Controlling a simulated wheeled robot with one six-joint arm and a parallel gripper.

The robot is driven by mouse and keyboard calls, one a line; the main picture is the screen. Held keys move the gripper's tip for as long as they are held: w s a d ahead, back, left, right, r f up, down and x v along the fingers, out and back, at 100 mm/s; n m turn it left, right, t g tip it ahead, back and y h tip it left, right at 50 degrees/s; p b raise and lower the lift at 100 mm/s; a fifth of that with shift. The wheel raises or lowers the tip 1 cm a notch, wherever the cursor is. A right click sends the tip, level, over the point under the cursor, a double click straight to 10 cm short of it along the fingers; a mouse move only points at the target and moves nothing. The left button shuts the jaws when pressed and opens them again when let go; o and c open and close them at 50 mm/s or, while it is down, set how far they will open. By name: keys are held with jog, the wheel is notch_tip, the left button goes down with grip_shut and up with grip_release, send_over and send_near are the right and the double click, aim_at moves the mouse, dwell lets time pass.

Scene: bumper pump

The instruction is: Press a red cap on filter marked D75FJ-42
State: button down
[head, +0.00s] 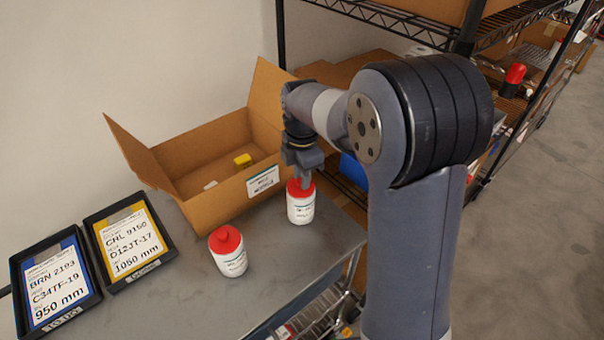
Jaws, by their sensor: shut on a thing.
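A white filter (301,208) with a small label stands upright on the grey table, near its right edge. A red cap (294,189) is on its top. My gripper (304,182) points down and is shut on this red cap; the fingers partly hide it. I cannot tell whether the cap is fully seated. A second white filter (231,262) with a red cap (225,239) stands nearer the front, to the left. Both labels are too small to read surely, so I cannot tell which is D75FJ-42.
An open cardboard box (215,205) with a yellow item (243,160) stands behind the filters. Two black trays with cards, one blue-edged (95,278) and one yellow-edged (168,250), lie left. Wire shelving (281,35) stands behind. The table's front middle is clear.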

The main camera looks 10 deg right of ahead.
jog(key=c, duration=0.7)
grip_release()
jog(key=shift+r, duration=0.15)
jog(key=shift+r+p, duration=2.9)
jog(key=shift+r, duration=0.45)
grip_shut()
jog(key=shift+f, duration=0.15)
